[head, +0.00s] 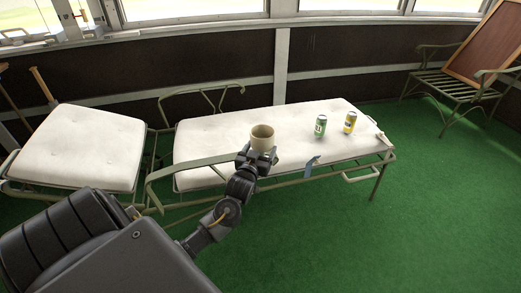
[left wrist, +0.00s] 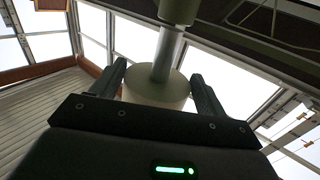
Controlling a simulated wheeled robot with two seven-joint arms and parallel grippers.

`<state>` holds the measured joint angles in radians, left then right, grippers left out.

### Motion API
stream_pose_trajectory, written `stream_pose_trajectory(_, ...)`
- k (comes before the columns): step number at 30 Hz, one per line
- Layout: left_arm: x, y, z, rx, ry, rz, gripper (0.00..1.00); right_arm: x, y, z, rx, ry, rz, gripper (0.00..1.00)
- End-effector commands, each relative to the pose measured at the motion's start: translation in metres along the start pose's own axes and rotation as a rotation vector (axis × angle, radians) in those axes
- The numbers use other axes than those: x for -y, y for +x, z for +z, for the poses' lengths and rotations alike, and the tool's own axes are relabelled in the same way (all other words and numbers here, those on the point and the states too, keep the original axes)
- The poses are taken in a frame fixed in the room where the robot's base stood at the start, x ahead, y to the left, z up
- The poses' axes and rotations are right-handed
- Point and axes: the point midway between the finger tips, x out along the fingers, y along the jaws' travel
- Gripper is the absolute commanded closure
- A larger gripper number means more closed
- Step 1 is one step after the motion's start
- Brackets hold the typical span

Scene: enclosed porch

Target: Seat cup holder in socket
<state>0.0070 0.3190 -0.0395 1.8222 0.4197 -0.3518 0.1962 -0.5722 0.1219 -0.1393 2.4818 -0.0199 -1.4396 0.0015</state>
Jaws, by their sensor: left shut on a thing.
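The beige cup holder (head: 263,132) is a round open cup, upright above the near edge of the long lounge. My left gripper (head: 247,157) is shut on it. In the left wrist view the cup holder (left wrist: 155,91) sits between both fingers (left wrist: 157,88), with a silver stem (left wrist: 167,55) running from its base. The stem meets or overlaps a dark tube (left wrist: 180,10), which looks like the socket; I cannot tell whether the tip is inside it. In the head view the stem and socket are hidden by my gripper. My right gripper is out of view.
A long cushioned lounge (head: 230,128) with a green metal frame carries a green can (head: 320,126) and a yellow can (head: 350,122). A blue strip (head: 312,166) hangs at its near edge. A cushioned seat (head: 80,147) stands left. Green floor (head: 430,220) is clear at right.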

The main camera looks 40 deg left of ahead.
Motion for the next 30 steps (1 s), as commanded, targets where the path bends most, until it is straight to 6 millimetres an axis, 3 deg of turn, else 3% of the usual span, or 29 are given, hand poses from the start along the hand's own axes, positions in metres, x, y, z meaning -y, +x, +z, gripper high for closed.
stream_pose_trajectory(30, -0.0001, -0.0001, -0.0004, -0.001, 0.000, 0.000, 0.51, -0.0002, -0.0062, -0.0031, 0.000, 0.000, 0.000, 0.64)
